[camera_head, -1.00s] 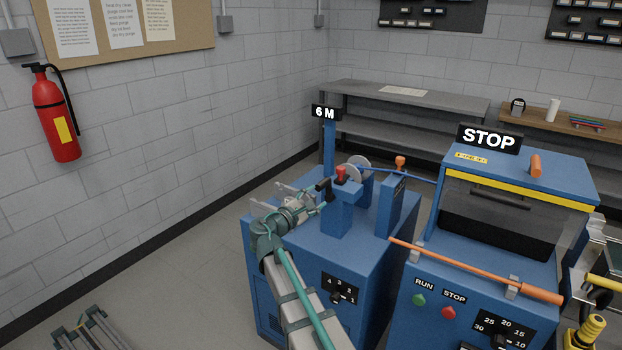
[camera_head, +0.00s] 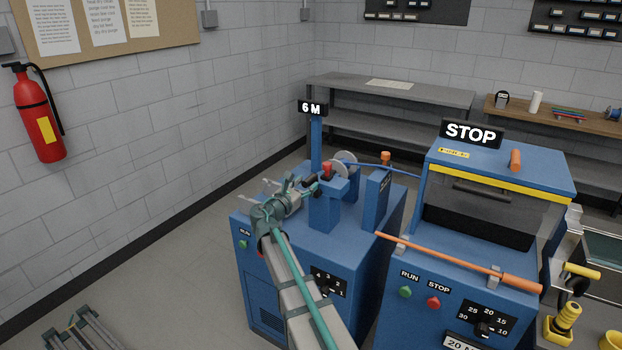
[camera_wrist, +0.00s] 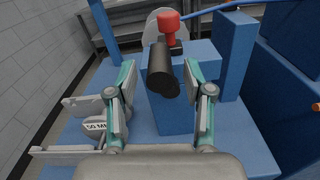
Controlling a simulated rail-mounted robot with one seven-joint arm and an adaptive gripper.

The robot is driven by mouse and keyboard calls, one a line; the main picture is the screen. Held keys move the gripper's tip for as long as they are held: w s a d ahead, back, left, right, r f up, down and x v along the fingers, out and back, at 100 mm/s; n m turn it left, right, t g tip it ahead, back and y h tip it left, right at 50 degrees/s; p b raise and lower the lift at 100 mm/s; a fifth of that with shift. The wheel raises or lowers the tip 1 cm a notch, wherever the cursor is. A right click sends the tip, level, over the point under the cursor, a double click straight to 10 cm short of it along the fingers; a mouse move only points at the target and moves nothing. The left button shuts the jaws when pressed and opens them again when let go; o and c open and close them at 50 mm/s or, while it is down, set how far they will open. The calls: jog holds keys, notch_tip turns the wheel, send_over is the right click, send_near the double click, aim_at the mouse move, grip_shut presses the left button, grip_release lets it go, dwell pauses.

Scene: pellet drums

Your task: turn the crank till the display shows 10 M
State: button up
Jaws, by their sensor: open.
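The display (camera_head: 311,108) on the blue post reads 6 M. The black crank handle (camera_wrist: 164,73) points towards my wrist camera, in front of a blue pedestal (camera_wrist: 178,112). It looks small in the head view (camera_head: 308,182), next to a red knob (camera_head: 327,168). My gripper (camera_wrist: 167,90) is open, with one teal finger left of the handle and the other right of it. A gap shows on both sides, so neither finger is seen touching it. In the head view my gripper (camera_head: 311,186) is at the handle and partly hides it.
A pale spool (camera_head: 345,162) stands behind the knob, with blue filament running right to the machine under the STOP sign (camera_head: 471,133). An orange-ended post (camera_head: 378,198) stands right of the pedestal.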

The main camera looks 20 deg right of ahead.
aim_at(311, 180)
jog(key=shift+p+x, duration=0.35)
jog(key=shift+x, duration=1.55)
jog(key=shift+c, duration=0.2)
grip_shut()
